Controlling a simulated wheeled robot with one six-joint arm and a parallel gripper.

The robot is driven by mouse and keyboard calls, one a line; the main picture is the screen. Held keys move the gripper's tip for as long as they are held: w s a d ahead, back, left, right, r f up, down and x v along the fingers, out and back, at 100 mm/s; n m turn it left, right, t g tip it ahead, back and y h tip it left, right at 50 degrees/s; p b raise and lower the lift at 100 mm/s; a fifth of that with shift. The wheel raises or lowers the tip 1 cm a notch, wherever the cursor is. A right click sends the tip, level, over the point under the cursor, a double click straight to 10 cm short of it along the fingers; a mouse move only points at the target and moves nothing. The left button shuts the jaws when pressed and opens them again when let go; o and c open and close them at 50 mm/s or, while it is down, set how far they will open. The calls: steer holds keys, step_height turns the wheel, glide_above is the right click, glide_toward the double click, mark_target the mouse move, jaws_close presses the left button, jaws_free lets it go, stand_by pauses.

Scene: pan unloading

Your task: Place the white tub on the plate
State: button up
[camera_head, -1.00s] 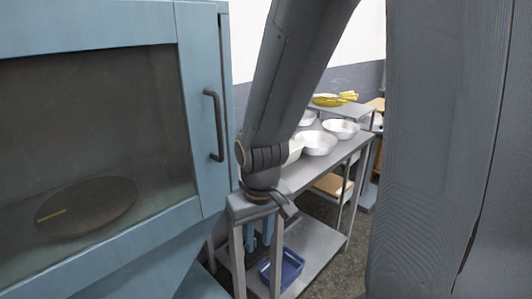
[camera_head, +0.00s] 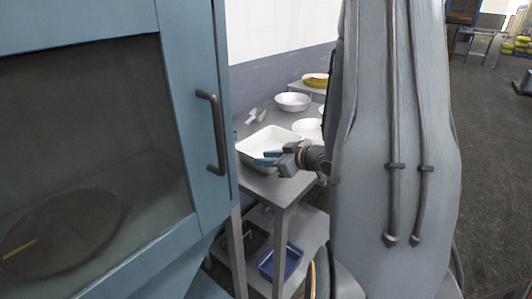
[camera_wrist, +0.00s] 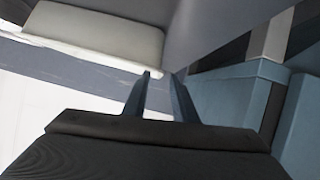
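The white tub (camera_head: 262,137) is a rectangular, open container standing upright on the near end of the metal table. My gripper (camera_head: 264,158) has two blue fingers, which are apart and point left. They overlap the tub's near right side in the head view; I cannot tell whether they touch it. In the wrist view my gripper (camera_wrist: 159,74) shows a gap between its fingers with nothing held. A dark round plate (camera_head: 60,232) with a yellow stripe lies behind the glass of the blue cabinet at left.
The blue cabinet (camera_head: 172,50) has a closed door with a dark handle (camera_head: 213,130). A blue tray (camera_head: 283,262) is on the lower shelf. Open floor (camera_head: 492,170) lies at right.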

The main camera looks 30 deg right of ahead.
mark_target(251, 161)
steer(key=shift+w+f+t, duration=0.25)
steer(key=shift+w+t, duration=0.05)
steer(key=shift+w, duration=0.05)
steer(key=shift+p+x, duration=1.15)
steer(key=shift+x, duration=2.55)
steer(key=shift+r, duration=0.1)
jaws_close()
